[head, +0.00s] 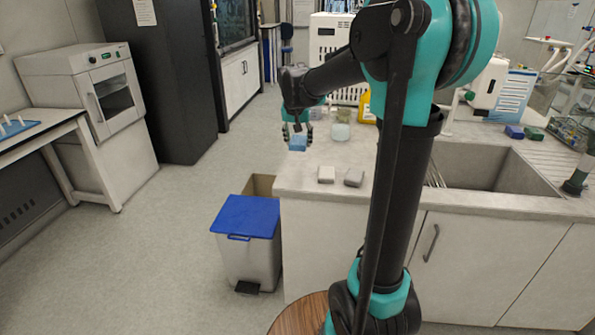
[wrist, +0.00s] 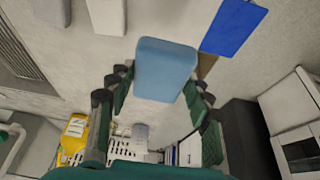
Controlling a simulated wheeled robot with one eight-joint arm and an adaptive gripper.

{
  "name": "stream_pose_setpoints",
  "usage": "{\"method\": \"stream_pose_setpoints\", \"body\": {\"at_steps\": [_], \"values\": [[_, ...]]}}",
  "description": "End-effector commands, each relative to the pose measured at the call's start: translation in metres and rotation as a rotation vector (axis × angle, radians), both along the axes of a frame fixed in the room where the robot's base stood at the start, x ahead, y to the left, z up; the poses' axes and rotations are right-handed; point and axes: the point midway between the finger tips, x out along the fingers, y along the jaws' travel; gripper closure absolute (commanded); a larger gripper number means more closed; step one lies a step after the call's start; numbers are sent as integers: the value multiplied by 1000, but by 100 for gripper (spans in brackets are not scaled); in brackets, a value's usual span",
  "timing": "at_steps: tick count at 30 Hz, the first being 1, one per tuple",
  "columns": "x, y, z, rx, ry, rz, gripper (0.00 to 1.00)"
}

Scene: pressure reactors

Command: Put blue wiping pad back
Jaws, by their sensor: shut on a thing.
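The blue wiping pad (head: 298,144) is light blue and block-shaped. My gripper (head: 296,130) is shut on it and holds it at the left edge of the counter (head: 290,187). In the wrist view the pad (wrist: 165,68) sits between the two fingers of my gripper (wrist: 155,98), with its far end sticking out beyond them. A white block (head: 326,174) and a grey block (head: 354,177) lie side by side on the counter, nearer the front edge. The pad appears above the counter; the exact gap cannot be told.
A bin with a blue lid (head: 247,216) stands on the floor left of the counter. A yellow bottle (head: 366,107) and a clear container (head: 341,131) stand behind the pad. A sink (head: 490,166) lies to the right. The counter around the two blocks is clear.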

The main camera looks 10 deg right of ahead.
Motion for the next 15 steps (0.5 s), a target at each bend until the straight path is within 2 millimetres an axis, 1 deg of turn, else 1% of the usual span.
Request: {"method": "stream_pose_setpoints", "body": {"at_steps": [1, 6, 10, 15], "values": [[0, 0, -14, 0, 0, 0, 81], [1, 0, -53, 0, 0, 0, 81], [0, 0, -73, 0, 0, 0, 81], [0, 0, -84, 0, 0, 0, 81]]}}
